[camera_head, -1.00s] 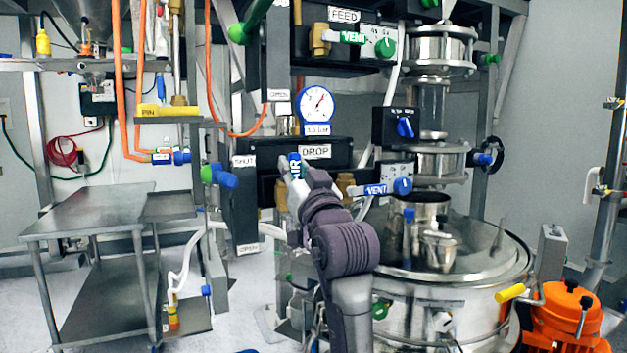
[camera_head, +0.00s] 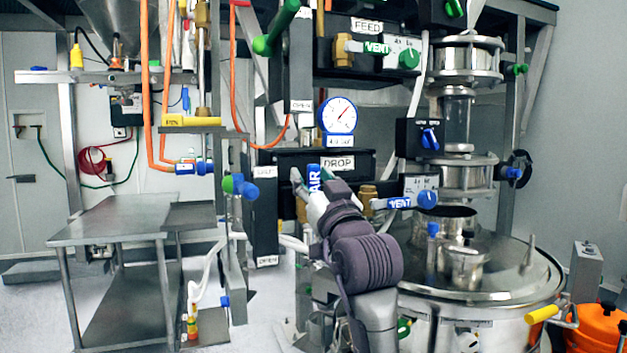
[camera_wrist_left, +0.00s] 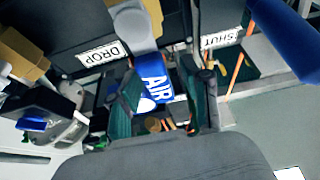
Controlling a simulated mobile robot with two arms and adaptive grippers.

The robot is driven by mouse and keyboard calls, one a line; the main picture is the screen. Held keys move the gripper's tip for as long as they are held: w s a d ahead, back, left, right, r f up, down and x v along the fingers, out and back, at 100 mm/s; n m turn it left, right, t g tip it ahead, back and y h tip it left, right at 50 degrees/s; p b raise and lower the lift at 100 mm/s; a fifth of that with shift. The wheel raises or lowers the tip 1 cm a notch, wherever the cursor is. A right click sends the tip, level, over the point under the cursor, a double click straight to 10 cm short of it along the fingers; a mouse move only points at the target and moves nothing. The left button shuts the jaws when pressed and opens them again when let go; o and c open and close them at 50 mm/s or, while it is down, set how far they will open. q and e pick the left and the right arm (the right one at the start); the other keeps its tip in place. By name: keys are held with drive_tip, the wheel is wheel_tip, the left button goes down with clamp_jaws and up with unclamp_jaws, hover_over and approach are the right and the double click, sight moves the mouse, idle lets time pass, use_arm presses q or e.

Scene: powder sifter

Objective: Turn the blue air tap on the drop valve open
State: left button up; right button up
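The drop valve's dark body (camera_head: 289,158) carries a white DROP label and sits mid-height behind my left arm. Its blue air tap (camera_head: 314,178), marked AIR, points upward in the head view. My left gripper (camera_head: 309,190) is at this tap. In the left wrist view the blue tap (camera_wrist_left: 153,80) lies between the two fingers of the left gripper (camera_wrist_left: 165,95). The fingers are apart, with a visible gap on the right side of the tap. Whether the left finger touches it cannot be told. My right gripper is not in view.
A blue VENT tap (camera_head: 399,203) juts out just right of the gripper. A black plate (camera_head: 264,215) with SHUT and OPEN labels stands to the left. A large steel vessel (camera_head: 480,279) fills the lower right. A steel table (camera_head: 130,222) stands at left.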

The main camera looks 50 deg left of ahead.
use_arm(q)
drive_tip(key=shift+d, duration=0.1)
drive_tip(key=shift+d+f, duration=0.2)
drive_tip(key=shift+d, duration=0.05)
drive_tip(key=v, duration=0.6)
drive_tip(key=shift+s+d, duration=0.2)
drive_tip(key=shift+d, duration=0.15)
drive_tip(key=shift+f, duration=0.1)
